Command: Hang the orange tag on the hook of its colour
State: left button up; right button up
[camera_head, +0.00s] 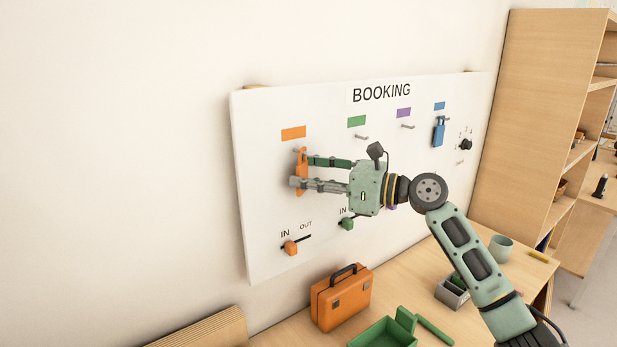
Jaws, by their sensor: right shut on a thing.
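The orange tag (302,172) is upright in front of the white booking board (262,204), below the orange colour patch (293,133). My right gripper (300,172) comes in from the right and is shut on the tag. The orange hook is at the tag's top and mostly hidden, so I cannot tell whether the tag is on it. Bare hooks show under the green patch (357,122) and the purple patch (404,113). My left gripper is out of view.
A blue tag (438,132) hangs under the blue patch. Orange (290,248) and green (347,224) sliders sit low on the board. On the table below are an orange case (341,300), a green open box (384,335) and a cup (501,248). A wooden shelf (535,120) stands right.

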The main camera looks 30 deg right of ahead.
jog(key=o, duration=1.1)
jog(key=shift+s, duration=0.1)
jog(key=v, duration=1.2)
